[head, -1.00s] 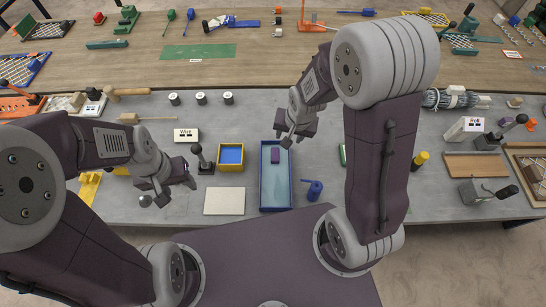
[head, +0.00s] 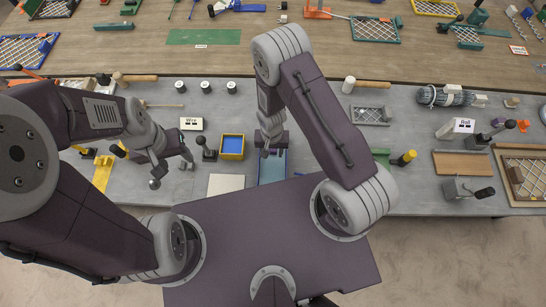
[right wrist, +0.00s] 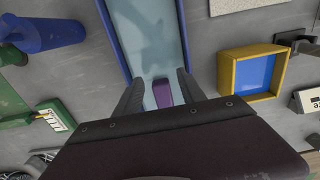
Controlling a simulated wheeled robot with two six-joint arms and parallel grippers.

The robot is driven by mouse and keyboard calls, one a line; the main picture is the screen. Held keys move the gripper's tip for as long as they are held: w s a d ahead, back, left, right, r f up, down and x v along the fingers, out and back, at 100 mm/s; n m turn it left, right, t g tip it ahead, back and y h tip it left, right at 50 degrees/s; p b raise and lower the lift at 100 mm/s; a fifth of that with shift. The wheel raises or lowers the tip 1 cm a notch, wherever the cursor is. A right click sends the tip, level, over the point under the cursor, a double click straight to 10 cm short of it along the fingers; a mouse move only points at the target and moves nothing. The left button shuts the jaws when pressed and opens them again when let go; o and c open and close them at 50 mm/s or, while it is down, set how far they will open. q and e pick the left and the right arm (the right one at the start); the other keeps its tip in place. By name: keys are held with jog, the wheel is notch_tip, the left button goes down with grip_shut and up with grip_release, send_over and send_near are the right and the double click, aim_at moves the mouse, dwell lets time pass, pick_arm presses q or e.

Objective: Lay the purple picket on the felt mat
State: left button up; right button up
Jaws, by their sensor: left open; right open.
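The purple picket (right wrist: 163,91) lies in the blue tray (right wrist: 125,55), between the spread fingers of my right gripper (right wrist: 160,96) in the right wrist view. I cannot tell whether they touch it. In the head view my right gripper (head: 267,152) is over the far part of the blue tray (head: 273,170) and hides the picket. It is open. The pale square felt mat (head: 226,184) lies left of the tray; its edge shows at the top of the right wrist view (right wrist: 235,4). My left gripper (head: 172,172) is open and empty, left of the mat.
A yellow box with a blue inside (head: 232,148) stands between the left gripper and the tray. A dark-handled tool (head: 208,148) is beside it. Several spools stand behind. The mat's surface looks clear.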

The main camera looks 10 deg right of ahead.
aim_at(273, 159)
jog(key=f+b, duration=0.4)
jog(key=f, duration=0.1)
jog(key=shift+s+d, duration=0.15)
jog(key=shift+s, duration=0.05)
jog(key=shift+w, duration=0.2)
jog(key=shift+r, duration=0.1)
grip_shut()
notch_tip(273, 159, up, 6)
jog(key=p, duration=0.6)
jog(key=shift+r, duration=0.2)
notch_tip(273, 159, up, 4)
jog(key=shift+f+b, duration=0.2)
jog(key=shift+b, duration=0.45)
